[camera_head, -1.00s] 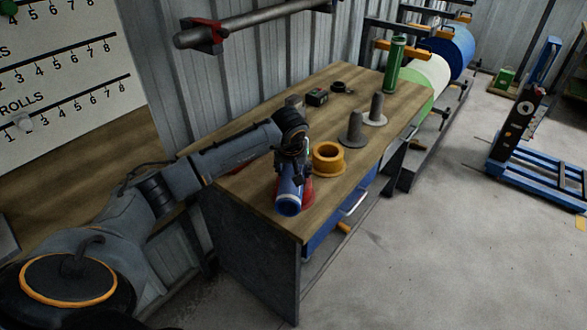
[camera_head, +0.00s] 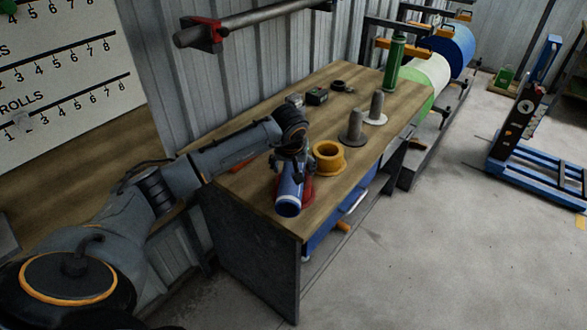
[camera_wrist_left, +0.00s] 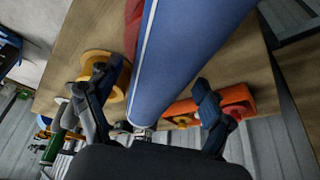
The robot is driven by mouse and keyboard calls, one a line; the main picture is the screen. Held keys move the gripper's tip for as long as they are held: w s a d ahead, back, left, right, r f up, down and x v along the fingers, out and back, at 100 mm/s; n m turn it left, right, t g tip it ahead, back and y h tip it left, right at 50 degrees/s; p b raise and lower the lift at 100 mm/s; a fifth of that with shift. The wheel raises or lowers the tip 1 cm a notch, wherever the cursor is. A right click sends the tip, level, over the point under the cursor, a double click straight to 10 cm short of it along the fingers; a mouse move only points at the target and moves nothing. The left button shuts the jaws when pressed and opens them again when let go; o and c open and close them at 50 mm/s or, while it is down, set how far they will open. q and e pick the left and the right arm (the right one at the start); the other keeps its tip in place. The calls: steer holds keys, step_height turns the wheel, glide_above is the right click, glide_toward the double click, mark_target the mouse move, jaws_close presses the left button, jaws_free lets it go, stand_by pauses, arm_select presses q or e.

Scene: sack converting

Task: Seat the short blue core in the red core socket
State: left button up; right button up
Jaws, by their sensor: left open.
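The short blue core (camera_head: 290,191) is at the near end of the workbench, with its pale-rimmed end facing the head camera. The red core socket (camera_head: 307,188) shows partly behind and beside it; the core hides the rest. In the left wrist view the blue core (camera_wrist_left: 190,60) runs between the spread fingers of my left gripper (camera_wrist_left: 150,92), with a red edge of the socket (camera_wrist_left: 133,25) beside it. My left gripper (camera_head: 291,168) is open around the core. I cannot tell whether the core is inside the socket. My right gripper is not in view.
A yellow flanged socket (camera_head: 328,157) stands close to the right of the core. Two grey posts (camera_head: 355,128) and a green cylinder (camera_head: 394,62) stand farther back on the bench (camera_head: 260,205). An orange-red block (camera_wrist_left: 228,103) lies near one finger in the wrist view.

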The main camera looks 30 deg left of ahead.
arm_select(q)
steer(key=b+v, duration=0.1)
steer(key=v, duration=1)
steer(key=shift+s+r, duration=0.2)
steer(key=shift+r, duration=0.1)
